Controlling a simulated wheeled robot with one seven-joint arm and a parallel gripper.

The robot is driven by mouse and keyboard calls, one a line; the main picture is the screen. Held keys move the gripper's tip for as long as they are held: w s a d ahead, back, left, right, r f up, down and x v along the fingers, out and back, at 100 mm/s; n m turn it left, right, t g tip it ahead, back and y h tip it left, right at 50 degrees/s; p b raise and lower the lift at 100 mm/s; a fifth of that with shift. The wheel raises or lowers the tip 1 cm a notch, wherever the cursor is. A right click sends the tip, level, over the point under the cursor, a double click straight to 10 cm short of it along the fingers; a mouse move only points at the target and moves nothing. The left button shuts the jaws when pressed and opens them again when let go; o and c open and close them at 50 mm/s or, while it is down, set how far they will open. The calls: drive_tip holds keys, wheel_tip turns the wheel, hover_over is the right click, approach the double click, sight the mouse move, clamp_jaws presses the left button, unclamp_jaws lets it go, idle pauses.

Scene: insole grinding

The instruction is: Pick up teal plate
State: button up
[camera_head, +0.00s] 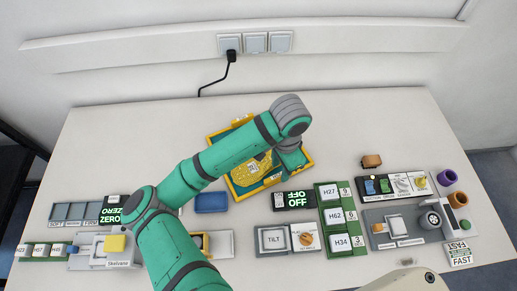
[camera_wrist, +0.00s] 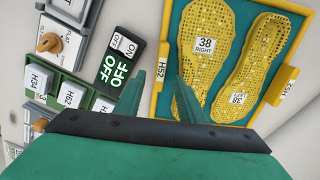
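The teal plate (camera_wrist: 244,22) has yellow edging and carries two perforated yellow insoles, labelled 38 right (camera_wrist: 205,46) and 38 left (camera_wrist: 240,98). In the head view the plate (camera_head: 233,191) lies tilted in the middle of the table, partly hidden under my arm. In the wrist view the fingers point toward the plate's left edge, with the right finger overlapping that edge. Whether they touch it cannot be told. In the head view the gripper is over the plate's right side.
A black OFF switch box (camera_head: 294,200) sits just right of the plate. A green H27/H62/H34 panel (camera_head: 335,235) and a tilt box (camera_head: 273,240) are nearby. A blue block (camera_head: 211,202) lies to the left. The table's back left is clear.

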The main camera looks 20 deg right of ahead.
sight(277, 176)
drive_tip(key=shift+a+f, duration=0.25)
drive_tip(key=shift+f, duration=1.1)
drive_tip(key=shift+a+f, duration=0.2)
drive_tip(key=shift+f, duration=1.1)
drive_tip(key=shift+c, duration=0.2)
clamp_jaws()
